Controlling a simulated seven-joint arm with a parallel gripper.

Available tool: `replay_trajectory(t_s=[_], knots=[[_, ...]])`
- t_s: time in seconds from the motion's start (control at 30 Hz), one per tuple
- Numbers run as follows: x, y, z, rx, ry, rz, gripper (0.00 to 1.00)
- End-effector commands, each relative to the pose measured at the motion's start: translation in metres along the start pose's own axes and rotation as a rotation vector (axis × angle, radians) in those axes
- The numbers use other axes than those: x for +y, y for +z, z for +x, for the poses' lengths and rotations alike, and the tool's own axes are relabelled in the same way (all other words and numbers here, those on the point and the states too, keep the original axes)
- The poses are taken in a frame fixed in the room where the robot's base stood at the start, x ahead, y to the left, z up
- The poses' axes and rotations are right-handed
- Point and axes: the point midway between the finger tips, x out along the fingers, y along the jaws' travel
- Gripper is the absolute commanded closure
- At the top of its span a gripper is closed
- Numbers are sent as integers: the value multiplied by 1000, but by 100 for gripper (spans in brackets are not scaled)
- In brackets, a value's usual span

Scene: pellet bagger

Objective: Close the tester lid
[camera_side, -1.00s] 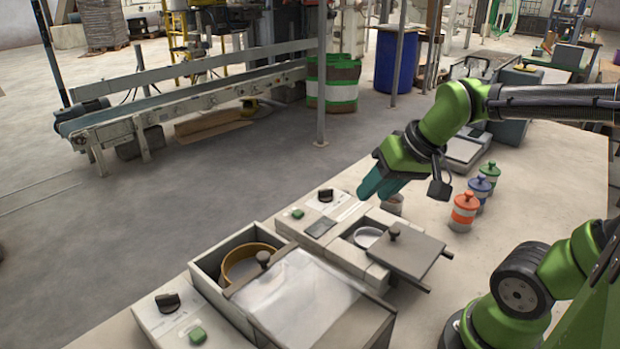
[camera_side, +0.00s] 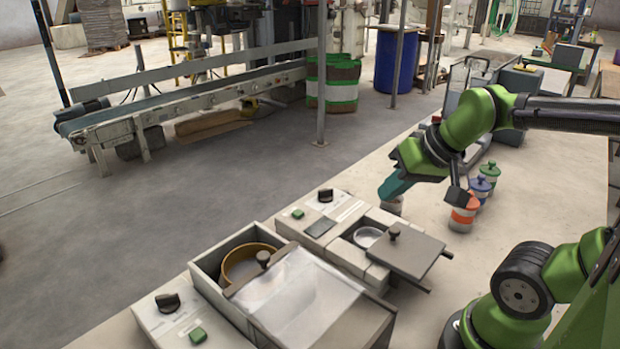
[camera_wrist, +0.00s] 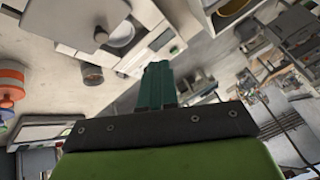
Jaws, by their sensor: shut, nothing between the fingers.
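Two boxy units stand side by side on the bench; I cannot tell for sure which is the tester. The farther unit (camera_side: 320,228) has a flat grey lid (camera_side: 408,252) with a dark knob, slid to the right, leaving a round pale dish (camera_side: 367,237) uncovered. In the wrist view this lid (camera_wrist: 75,14) and dish (camera_wrist: 122,34) are at upper left. The nearer unit (camera_side: 163,322) has a clear-topped lid (camera_side: 303,283) drawn aside from a brown ring (camera_side: 247,262). My gripper (camera_side: 386,197) is shut and empty, beyond the farther lid and apart from it; its teal fingers also show in the wrist view (camera_wrist: 158,68).
A small grey cup (camera_side: 393,207) stands close by my fingers. Orange (camera_side: 462,214), blue (camera_side: 479,188) and green (camera_side: 490,172) capped jars stand to the right. Bare bench (camera_side: 500,235) lies right of the farther lid.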

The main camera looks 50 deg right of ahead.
Motion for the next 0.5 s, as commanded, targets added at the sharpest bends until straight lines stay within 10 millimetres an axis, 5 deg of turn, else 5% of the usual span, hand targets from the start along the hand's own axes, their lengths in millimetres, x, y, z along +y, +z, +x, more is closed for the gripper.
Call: replay_trajectory(t_s=[0.1, 0.2, 0.33, 0.5], knots=[[77, -56, 3, 150, 232, -44, 100], [132, -101, -10, 285, 410, -177, 100], [185, -150, -33, 418, 594, -432, 100], [214, -187, -47, 490, 682, -881, 100]])
